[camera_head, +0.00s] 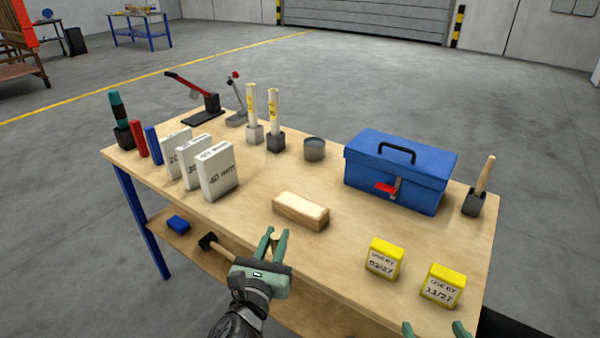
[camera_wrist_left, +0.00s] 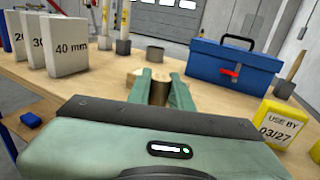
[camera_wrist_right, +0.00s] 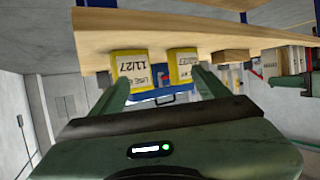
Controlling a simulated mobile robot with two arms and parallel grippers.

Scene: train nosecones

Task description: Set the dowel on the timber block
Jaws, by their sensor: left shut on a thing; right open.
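The pale timber block (camera_head: 301,211) lies flat near the front middle of the table. My left gripper (camera_head: 272,241) is at the table's front edge, just in front and left of the block. It is shut on a small wood-coloured piece, seemingly the dowel (camera_head: 275,239), mostly hidden by the fingers. In the left wrist view the dowel (camera_wrist_left: 159,93) shows between the fingertips, with the block (camera_wrist_left: 134,77) partly hidden behind them. My right gripper (camera_head: 437,329) is at the bottom edge of the head view. In the right wrist view it is open and empty (camera_wrist_right: 162,85).
A blue toolbox (camera_head: 398,175) stands behind right of the block. White gauge blocks (camera_head: 215,172) stand at left, a grey cup (camera_head: 314,149) behind. The table (camera_head: 345,238) is bare around the timber block.

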